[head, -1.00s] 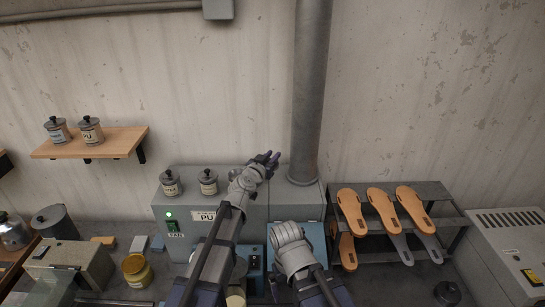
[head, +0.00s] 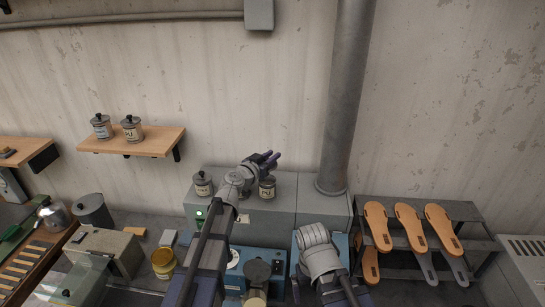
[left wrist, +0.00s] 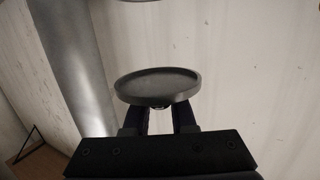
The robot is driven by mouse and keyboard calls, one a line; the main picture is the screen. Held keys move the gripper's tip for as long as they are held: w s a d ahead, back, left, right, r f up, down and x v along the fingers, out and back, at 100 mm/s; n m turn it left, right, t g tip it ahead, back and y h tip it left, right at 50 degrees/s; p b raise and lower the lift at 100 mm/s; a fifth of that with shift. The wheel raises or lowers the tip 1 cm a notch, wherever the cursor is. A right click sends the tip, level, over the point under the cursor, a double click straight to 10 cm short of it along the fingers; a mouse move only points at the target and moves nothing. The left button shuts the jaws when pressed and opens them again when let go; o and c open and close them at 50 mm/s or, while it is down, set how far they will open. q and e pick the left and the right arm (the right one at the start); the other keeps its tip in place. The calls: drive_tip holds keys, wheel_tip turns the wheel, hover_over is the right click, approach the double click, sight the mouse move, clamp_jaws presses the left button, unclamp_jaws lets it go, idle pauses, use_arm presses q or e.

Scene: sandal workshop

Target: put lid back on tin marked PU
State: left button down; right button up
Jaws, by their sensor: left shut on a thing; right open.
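My left gripper (head: 270,158) is raised over the grey cabinet, near the wall. In the left wrist view its fingers (left wrist: 160,120) are shut on a round dark grey lid (left wrist: 158,86), whose hollow rimmed face points away from the fingers. In the head view I cannot make out this lid. A small labelled tin (head: 267,188) stands on the cabinet just below the gripper; its top is hard to make out. Another tin (head: 202,184) with a knobbed lid stands to its left. A tin marked PU (head: 132,130) stands lidded on the wall shelf. My right gripper is not in view.
The wooden shelf (head: 165,142) holds a second lidded tin (head: 101,127). A rack (head: 465,210) with sandal soles stands to the right. An amber jar (head: 163,264) stands front left.

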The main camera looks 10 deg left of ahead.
use_arm(q)
drive_tip(key=shift+f+b, duration=2.6)
drive_tip(key=shift+f, duration=0.2)
drive_tip(key=shift+f, duration=0.15)
drive_tip(key=shift+c, duration=0.9)
unclamp_jaws()
drive_tip(key=shift+r+p, duration=3.4)
drive_tip(key=shift+r, duration=0.15)
